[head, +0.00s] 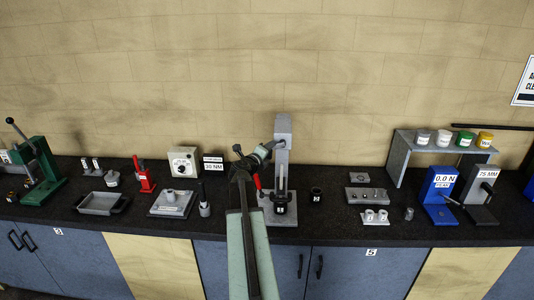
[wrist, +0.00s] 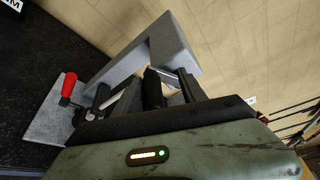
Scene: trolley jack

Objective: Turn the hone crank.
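The hone is a grey upright stand (head: 283,140) on a flat grey base at the middle of the bench. A red handle (head: 257,183), seemingly the crank's grip, shows at its left side. In the wrist view the red handle (wrist: 72,82) stands at the left, above the grey base, clear of my fingers. My gripper (head: 262,153) is raised beside the upper part of the stand in the head view. In the wrist view my gripper (wrist: 155,92) points at the grey frame (wrist: 150,50), with a dark cylinder between its fingers. Whether they touch the cylinder is unclear.
A black cup marked M (head: 316,195) stands right of the hone. A grey shelf with jars (head: 398,155) is farther right. The bench's front strip is mostly clear.

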